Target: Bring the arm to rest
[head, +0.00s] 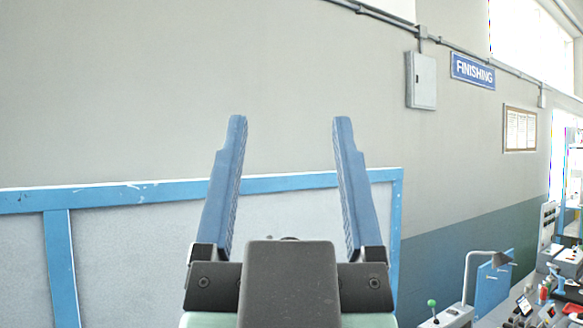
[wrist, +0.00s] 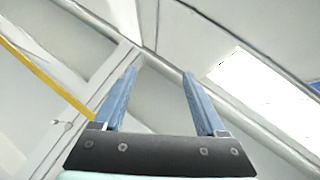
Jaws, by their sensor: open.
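My gripper (head: 289,122) is in the middle of the head view, its two blue fingers pointing up and standing wide apart. Nothing is between the fingers. In the wrist view, my gripper (wrist: 159,72) is also open and empty, with the ceiling and upper wall behind it. The fingers touch nothing that I can see.
A blue-framed grey panel (head: 130,250) stands behind my gripper. A grey wall box (head: 421,80) and a "FINISHING" sign (head: 472,71) hang on the wall.

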